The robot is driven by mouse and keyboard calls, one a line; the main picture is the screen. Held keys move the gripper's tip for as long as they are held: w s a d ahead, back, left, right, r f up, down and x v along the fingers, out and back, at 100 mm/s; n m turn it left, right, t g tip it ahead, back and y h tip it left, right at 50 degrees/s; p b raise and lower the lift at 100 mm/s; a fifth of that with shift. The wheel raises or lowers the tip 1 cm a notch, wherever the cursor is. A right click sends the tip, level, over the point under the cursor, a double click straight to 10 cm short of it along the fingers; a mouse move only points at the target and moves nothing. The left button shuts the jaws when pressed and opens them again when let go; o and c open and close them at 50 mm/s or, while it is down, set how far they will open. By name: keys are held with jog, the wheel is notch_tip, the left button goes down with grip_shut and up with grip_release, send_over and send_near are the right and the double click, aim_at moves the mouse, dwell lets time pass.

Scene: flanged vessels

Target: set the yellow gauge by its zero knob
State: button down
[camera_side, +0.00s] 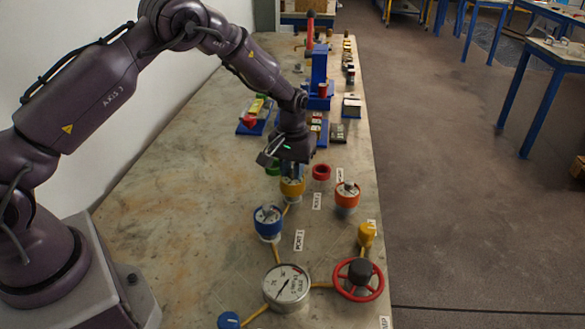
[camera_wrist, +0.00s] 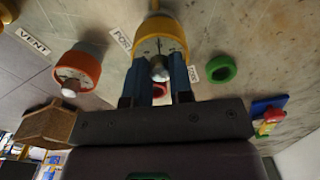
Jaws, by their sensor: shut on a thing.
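The yellow gauge (camera_side: 292,189) stands on the bench below my gripper, with a yellow collar and a pale dial face. In the wrist view the gauge (camera_wrist: 160,27) is at the top middle. Its silvery zero knob (camera_wrist: 160,68) sits between the two blue fingers. My gripper (camera_wrist: 160,74) is shut on this knob. In the side view my gripper (camera_side: 292,169) points down at the gauge's top and hides the knob. The dial is too small and partly covered, so I cannot read its needle.
A blue gauge (camera_side: 268,219) and an orange gauge (camera_side: 347,196) stand close by. A red ring (camera_side: 321,172) and green ring (camera_side: 273,169) lie behind. A large gauge (camera_side: 287,287) and red handwheel (camera_side: 358,280) stand in front. The bench's left side is clear.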

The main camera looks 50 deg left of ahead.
aim_at(292, 170)
jog(key=c, duration=1)
grip_release()
jog(key=shift+r, duration=0.1)
notch_tip(292, 170, up, 13)
jog(key=shift+f, duration=0.1)
